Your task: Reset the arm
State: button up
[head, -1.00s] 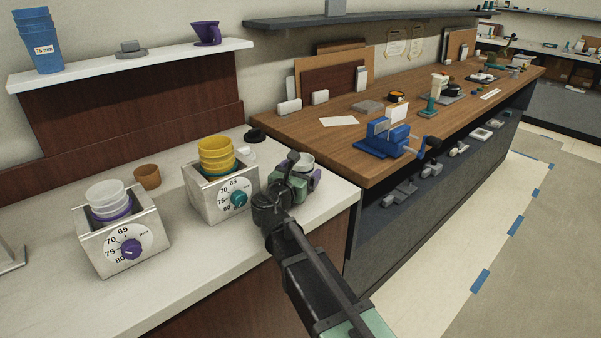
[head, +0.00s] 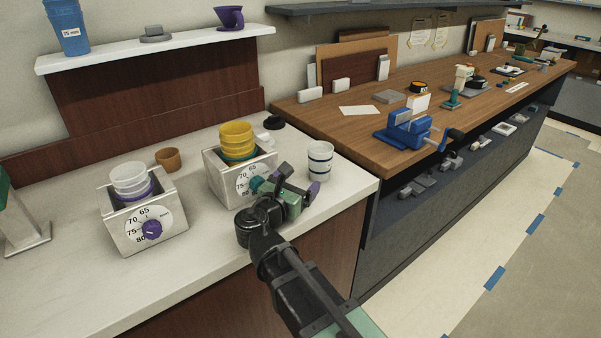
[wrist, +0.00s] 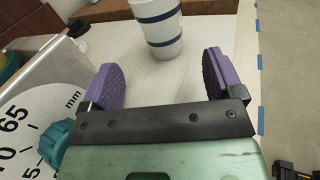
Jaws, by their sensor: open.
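My gripper (head: 298,187) is over the white counter in front of the right-hand dial box, with its purple-padded fingers spread. In the wrist view, my gripper (wrist: 168,82) is open with nothing between its fingers. A white cup with blue bands (wrist: 158,28) stands upright on the counter just beyond the fingertips, apart from them. It also shows in the head view (head: 319,160), to the right of the right-hand dial box (head: 229,180). My wrist hides part of that box's dial and its teal knob in the head view; the knob shows in the wrist view (wrist: 55,140).
The right-hand box holds yellow and green cups (head: 237,138). The left dial box (head: 143,222) holds white and purple cups (head: 131,178). A small brown cup (head: 168,158) stands behind. A wooden bench (head: 350,140) with a blue vise (head: 408,130) adjoins at right.

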jog(key=s+d+m+g+p, duration=0.3)
jog(key=d+m+g+p, duration=0.3)
jog(key=d+m, duration=0.35)
jog(key=s+d+m+g+p, duration=0.2)
jog(key=d+m+g+p, duration=0.35)
jog(key=d+m, duration=0.4)
jog(key=s+d+m+g+y+p, duration=0.4)
jog(key=s+m+g+y+p, duration=0.1)
jog(key=s+m, duration=0.4)
jog(key=r+m+y+p, duration=0.1)
jog(key=m+y, duration=0.1)
jog(key=shift+s+d+y, duration=0.3)
jog(key=shift+d, duration=0.05)
